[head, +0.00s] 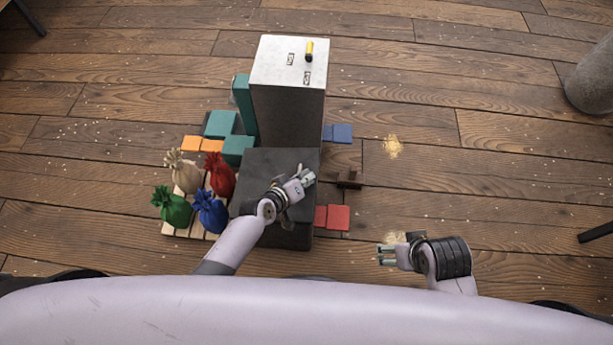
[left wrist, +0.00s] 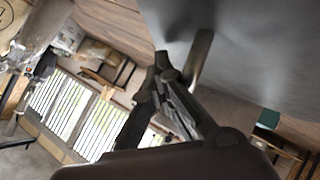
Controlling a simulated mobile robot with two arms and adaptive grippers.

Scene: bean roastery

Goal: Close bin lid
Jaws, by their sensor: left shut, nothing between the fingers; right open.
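A dark, low bin (head: 262,165) stands in the middle of the head view, in front of a tall box. Its dark top looks flat from above; I cannot tell from this angle whether the lid is fully down. My left gripper (head: 308,177) is shut and empty over the right part of the bin's top. In the left wrist view its fingers (left wrist: 165,68) are together beside a smooth grey panel (left wrist: 255,50), with a short bar (left wrist: 201,58) close to the fingertips. I cannot tell whether they touch. My right gripper (head: 379,255) is open and empty, right of the bin above the floor.
The tall box (head: 290,110) with a pale top and yellow handle (head: 309,50) stands behind the bin. Several tied sacks (head: 174,208) sit on a pallet at left. Red blocks (head: 338,217), blue blocks (head: 342,133) and a brown piece (head: 349,180) lie at right. Floor farther right is mostly clear.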

